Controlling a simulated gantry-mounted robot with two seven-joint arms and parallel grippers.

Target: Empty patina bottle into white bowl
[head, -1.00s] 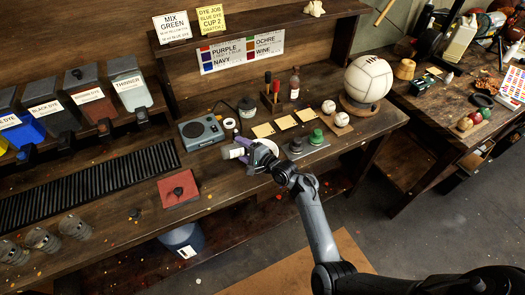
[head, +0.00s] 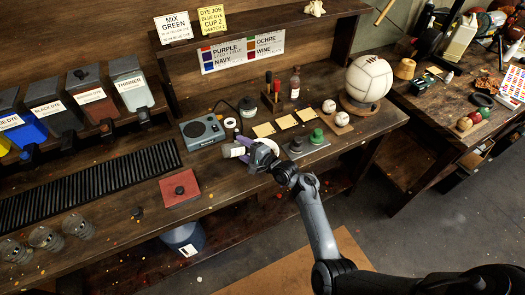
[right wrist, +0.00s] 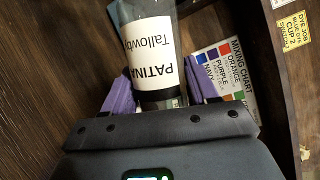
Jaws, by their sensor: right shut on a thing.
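The patina bottle (right wrist: 152,52) is held between the purple fingers of my right gripper (right wrist: 155,95), and its white label reads upside down in the right wrist view. In the head view my right gripper (head: 250,156) is above the bench's front part. The bottle (head: 233,150) sticks out to its left, lying roughly sideways. A white round rim, likely the white bowl (head: 271,144), shows just behind the gripper and is mostly hidden by it. I cannot tell what is in the bowl. My left gripper is not in view.
A grey scale (head: 202,131) stands left of the bottle. A red pad (head: 180,188) lies at front left. A grey plate with green and dark knobs (head: 306,147) stands to the right. Several glasses (head: 47,238) stand at far left.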

